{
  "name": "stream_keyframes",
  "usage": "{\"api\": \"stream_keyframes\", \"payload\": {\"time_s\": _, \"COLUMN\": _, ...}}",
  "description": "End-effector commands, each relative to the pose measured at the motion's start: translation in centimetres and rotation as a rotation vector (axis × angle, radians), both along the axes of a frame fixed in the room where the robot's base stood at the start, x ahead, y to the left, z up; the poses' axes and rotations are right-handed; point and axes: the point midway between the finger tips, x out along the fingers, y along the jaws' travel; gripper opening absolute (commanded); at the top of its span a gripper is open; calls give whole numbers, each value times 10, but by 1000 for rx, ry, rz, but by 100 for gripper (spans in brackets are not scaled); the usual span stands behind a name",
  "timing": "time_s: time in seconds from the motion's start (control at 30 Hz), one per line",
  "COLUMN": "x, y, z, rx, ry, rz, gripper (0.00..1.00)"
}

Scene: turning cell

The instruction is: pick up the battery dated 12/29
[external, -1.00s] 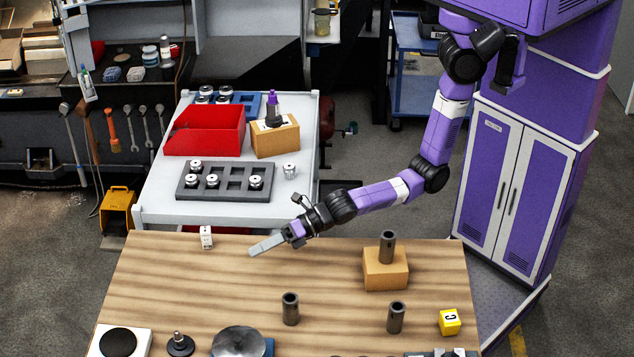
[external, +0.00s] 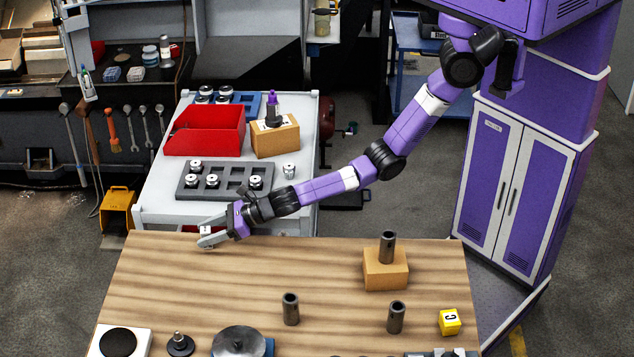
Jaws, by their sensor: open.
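The wooden table (external: 240,275) is clear in its middle. Behind is a grey cart (external: 157,198) with a red bin (external: 205,130) and a dark tray (external: 213,190).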

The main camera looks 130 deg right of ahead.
Motion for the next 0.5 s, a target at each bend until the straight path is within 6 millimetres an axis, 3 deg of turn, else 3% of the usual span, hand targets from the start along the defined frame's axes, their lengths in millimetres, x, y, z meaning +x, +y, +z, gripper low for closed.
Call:
{"api": "stream_keyframes", "payload": {"time_s": 0.2, "x": 20, "y": -12, "z": -10, "rx": -3, "ry": 2, "rz": 0, "gripper": 53}}
{"api": "stream_keyframes", "payload": {"time_s": 0.5, "x": 26, "y": -16, "z": -12, "rx": 0, "ry": 0, "rz": 1, "gripper": 53}}
